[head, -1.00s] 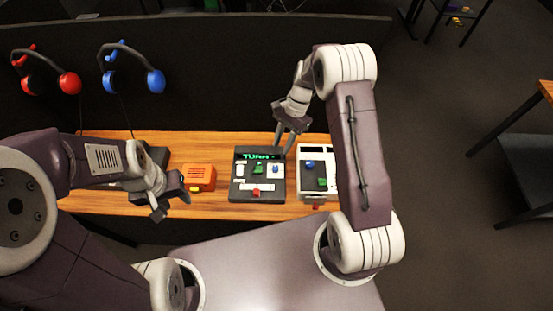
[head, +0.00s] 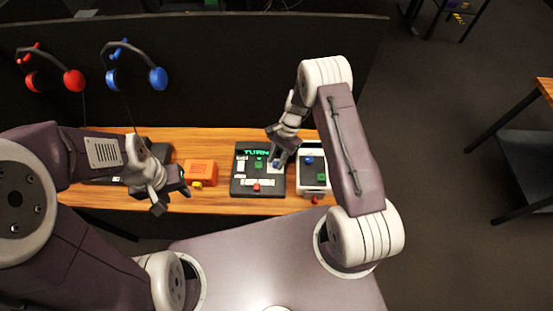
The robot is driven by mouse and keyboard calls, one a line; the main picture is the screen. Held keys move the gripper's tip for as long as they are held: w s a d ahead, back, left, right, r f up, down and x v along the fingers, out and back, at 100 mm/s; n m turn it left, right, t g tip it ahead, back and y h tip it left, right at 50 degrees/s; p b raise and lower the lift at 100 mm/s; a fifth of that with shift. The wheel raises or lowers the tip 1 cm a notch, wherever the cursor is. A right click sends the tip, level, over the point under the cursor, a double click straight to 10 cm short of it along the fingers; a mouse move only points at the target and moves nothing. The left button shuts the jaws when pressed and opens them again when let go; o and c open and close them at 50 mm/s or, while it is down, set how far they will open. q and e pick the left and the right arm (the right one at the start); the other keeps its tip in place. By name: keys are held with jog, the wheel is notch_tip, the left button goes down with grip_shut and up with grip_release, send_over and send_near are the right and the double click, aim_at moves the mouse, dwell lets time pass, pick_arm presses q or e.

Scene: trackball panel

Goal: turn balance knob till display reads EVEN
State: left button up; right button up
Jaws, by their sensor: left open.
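The dark control panel (head: 238,190) lies on the wooden bench, with a lit green display (head: 257,153) at its top that seems to read "TURN"; I cannot make out EVEN. It carries a green knob (head: 259,163), a blue knob (head: 275,166) on a white plate and a red control (head: 256,187). My left gripper (head: 173,200) is open and empty, left of the orange box.
An orange box (head: 200,171) with a yellow part stands left of the panel. A white-framed panel (head: 313,188) with blue, green and red controls stands close on the right. Red headphones (head: 73,81) and blue headphones (head: 158,79) hang on the dark partition behind.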

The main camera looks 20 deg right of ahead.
grip_shut()
jog(key=shift+w+f+n+b, duration=0.15)
jog(key=shift+f+n+b, duration=0.1)
jog(key=shift+n+b, duration=0.55)
jog(key=shift+n+g+h, duration=0.3)
jog(key=shift+n+h, duration=0.1)
jog(key=shift+n, duration=0.2)
jog(key=shift+r+n, duration=0.25)
jog(key=shift+n, duration=0.15)
jog(key=shift+r, duration=0.1)
jog(key=shift+o, duration=0.5)
grip_release()
